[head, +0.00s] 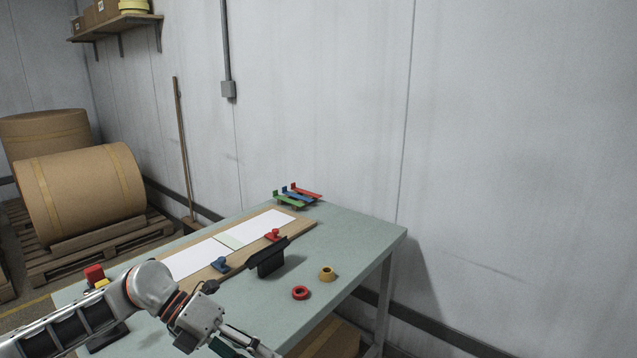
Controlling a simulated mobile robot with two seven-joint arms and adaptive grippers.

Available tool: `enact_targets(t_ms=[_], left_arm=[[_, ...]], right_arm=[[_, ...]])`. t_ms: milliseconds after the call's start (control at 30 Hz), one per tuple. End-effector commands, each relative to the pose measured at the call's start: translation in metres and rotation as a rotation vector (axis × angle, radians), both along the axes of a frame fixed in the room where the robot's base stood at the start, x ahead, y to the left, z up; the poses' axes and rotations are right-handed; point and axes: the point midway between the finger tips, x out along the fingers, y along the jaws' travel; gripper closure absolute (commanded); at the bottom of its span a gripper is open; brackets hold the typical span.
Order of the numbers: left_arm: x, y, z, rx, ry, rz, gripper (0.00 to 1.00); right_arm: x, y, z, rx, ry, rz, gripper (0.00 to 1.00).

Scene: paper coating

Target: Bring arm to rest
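My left arm comes in from the lower left and crosses the front of the table (375,238). Its gripper (238,342) is low in the head view, at the table's front edge, and partly cut off by the picture's bottom edge. Its fingers are too small and too cropped to show whether they are open or shut. A dark green part shows beside them; I cannot tell whether it is held. My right gripper is not in view.
A wooden board (308,233) with white sheets (265,228) carries small red (273,235) and blue (220,264) pieces. A black tool (268,262), red ring (300,292) and yellow ring (327,274) stand nearby. The table's right side is clear.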

Motion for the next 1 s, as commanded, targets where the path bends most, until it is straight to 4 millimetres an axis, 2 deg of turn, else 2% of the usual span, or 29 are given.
enact_targets(t_ms=[33,100,200,300,433,567,667,767,833,933,1000], left_arm=[[-0.012,-0.026,-0.001,-0.098,0.032,0.014,0.53],[-0.020,-0.054,0.005,-0.234,0.072,0.057,0.53],[-0.027,-0.085,0.016,-0.420,0.142,0.148,0.53],[-0.026,-0.102,0.027,-0.590,0.228,0.271,0.53],[-0.015,-0.105,0.032,-0.785,0.359,0.474,0.53],[0.000,-0.087,0.018,-0.937,0.507,0.718,0.53],[0.008,-0.063,-0.009,-1.021,0.633,0.929,0.53],[0.008,-0.033,-0.049,-1.073,0.766,1.154,0.53],[0.001,-0.009,-0.084,-1.091,0.862,1.319,0.53],[-0.022,0.025,-0.140,-1.086,1.002,1.554,0.53],[-0.044,0.045,-0.176,-1.066,1.091,1.701,0.53]], right_arm=[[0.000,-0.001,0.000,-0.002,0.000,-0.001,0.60],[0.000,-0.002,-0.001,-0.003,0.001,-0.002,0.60],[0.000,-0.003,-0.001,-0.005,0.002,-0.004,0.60],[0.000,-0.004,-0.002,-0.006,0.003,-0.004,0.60],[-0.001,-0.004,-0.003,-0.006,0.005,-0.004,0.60],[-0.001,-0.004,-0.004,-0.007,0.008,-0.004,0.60],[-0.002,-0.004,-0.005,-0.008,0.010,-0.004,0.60],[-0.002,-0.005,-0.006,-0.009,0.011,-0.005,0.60],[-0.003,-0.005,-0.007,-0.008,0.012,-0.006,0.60],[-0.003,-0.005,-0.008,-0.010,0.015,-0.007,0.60],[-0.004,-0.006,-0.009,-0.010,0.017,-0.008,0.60]])
